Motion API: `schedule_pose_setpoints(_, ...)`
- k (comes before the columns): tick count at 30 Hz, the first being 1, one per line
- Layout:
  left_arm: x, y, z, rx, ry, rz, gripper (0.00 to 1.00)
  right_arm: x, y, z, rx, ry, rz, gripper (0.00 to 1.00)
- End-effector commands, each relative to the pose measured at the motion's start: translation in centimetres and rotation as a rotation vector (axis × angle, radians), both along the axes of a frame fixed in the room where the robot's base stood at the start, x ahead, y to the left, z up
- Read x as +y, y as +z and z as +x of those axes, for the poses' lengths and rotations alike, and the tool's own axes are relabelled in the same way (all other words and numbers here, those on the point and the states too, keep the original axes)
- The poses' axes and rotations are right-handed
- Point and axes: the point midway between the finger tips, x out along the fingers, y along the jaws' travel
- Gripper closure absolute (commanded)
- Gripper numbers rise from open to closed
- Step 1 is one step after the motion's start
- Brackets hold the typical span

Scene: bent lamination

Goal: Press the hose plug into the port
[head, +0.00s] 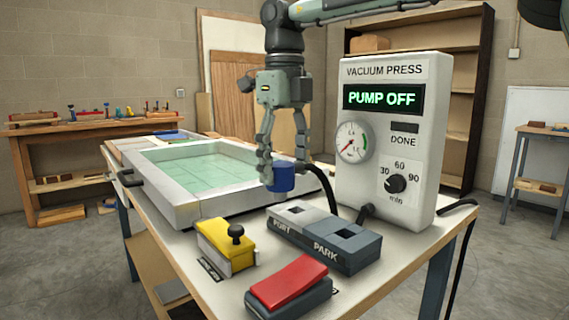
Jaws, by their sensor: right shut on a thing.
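My right gripper (281,176) hangs from above over the workbench and is shut on the blue hose plug (284,181). A black hose (326,188) runs from behind the plug down to the right. The plug is in the air, above and a little behind the PORT end of a two-part block. The port (297,210) is the light grey part with a dark opening in its top. The dark grey PARK part (346,236) has an empty square opening. A gap shows between plug and block, but its depth is hard to tell. My left gripper is not in view.
The vacuum press box (385,150) stands behind the block and reads PUMP OFF. A framed bed with a greenish sheet (192,167) lies left. A yellow latch with a black knob (227,243) and a red pedal (289,281) stand in front on the white benchtop (180,245).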

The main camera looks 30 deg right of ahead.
Motion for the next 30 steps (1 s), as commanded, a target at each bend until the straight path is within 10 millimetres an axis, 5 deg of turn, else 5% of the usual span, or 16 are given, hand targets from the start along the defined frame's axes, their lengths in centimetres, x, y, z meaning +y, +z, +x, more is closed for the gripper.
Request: schedule_pose_setpoints(30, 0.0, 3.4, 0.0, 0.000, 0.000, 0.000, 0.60, -5.0, 0.0, 2.0, -0.001, 0.000, 0.000, 0.70)
